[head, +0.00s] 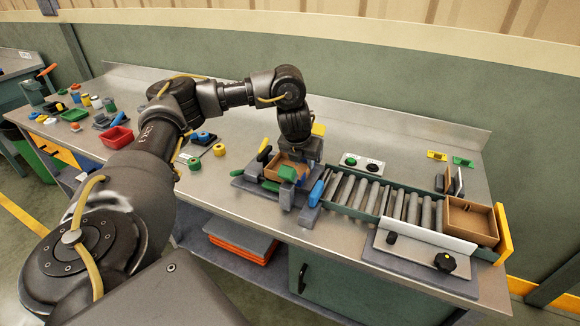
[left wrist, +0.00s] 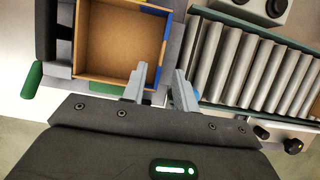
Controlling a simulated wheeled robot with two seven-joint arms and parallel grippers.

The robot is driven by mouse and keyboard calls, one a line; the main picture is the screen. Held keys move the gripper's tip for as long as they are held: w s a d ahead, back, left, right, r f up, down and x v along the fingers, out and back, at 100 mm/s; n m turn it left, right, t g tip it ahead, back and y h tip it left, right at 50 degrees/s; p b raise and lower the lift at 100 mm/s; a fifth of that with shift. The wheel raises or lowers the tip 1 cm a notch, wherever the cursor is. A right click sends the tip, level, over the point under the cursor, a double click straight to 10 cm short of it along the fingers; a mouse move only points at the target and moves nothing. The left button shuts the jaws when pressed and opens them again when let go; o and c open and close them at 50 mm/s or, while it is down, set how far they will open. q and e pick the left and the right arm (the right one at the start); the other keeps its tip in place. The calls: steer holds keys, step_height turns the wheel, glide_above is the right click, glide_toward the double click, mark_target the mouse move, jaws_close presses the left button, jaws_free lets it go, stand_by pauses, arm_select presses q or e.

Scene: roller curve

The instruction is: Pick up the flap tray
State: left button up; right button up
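A brown open tray (head: 292,159) sits in a grey fixture with blue corner pieces (head: 270,186) at the left end of the roller line. In the left wrist view the tray (left wrist: 118,77) shows its bare inside and thin walls. My left gripper (left wrist: 161,73) is over its near right corner, with one finger on the inner side of the wall and the other outside, a gap between them. Contact cannot be told. A second brown tray (head: 468,222) with a divider stands at the right end of the rollers. Which one is the flap tray is unclear. My right gripper is out of view.
Rollers (head: 385,200) run right from the fixture; they also show in the left wrist view (left wrist: 245,65). A button box (head: 362,163) stands behind them and a panel with a black knob (head: 445,262) in front. A red bin (head: 116,137) and small parts lie left.

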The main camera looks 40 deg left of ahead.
mark_target(306, 172)
arm_select(q)
steer(key=shift+w+f, duration=0.15)
steer(key=shift+f, duration=0.55)
steer(key=x, duration=0.4)
steer(key=shift+w+f, duration=0.1)
steer(key=shift+w, duration=0.1)
steer(key=shift+s, duration=0.1)
jaws_close()
